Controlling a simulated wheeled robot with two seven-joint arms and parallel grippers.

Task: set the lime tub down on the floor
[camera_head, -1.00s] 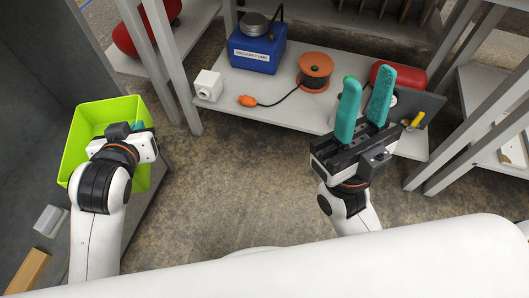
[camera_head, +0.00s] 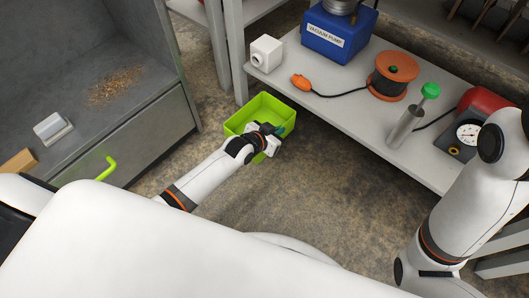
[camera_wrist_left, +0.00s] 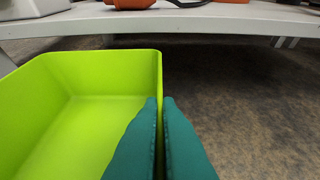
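The lime tub (camera_head: 259,106) is an open, bright green box, low over the brown floor (camera_head: 212,158), between the grey bench and the low shelf. My left gripper (camera_head: 281,131) is at its near right side. In the left wrist view, the teal fingers (camera_wrist_left: 160,104) are close together on the tub's wall, one inside and one outside; the tub (camera_wrist_left: 85,115) looks empty there. The tub's underside is hidden, so I cannot tell whether it touches the floor. My right arm shows at the right edge, but its gripper is out of view.
The low shelf (camera_head: 345,128) carries a blue vacuum pump (camera_head: 337,36), an orange reel (camera_head: 391,78), a white box (camera_head: 266,54) and a metal cylinder with a green top (camera_head: 404,128). The grey bench (camera_head: 60,85) stands left. Floor in front of the tub is clear.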

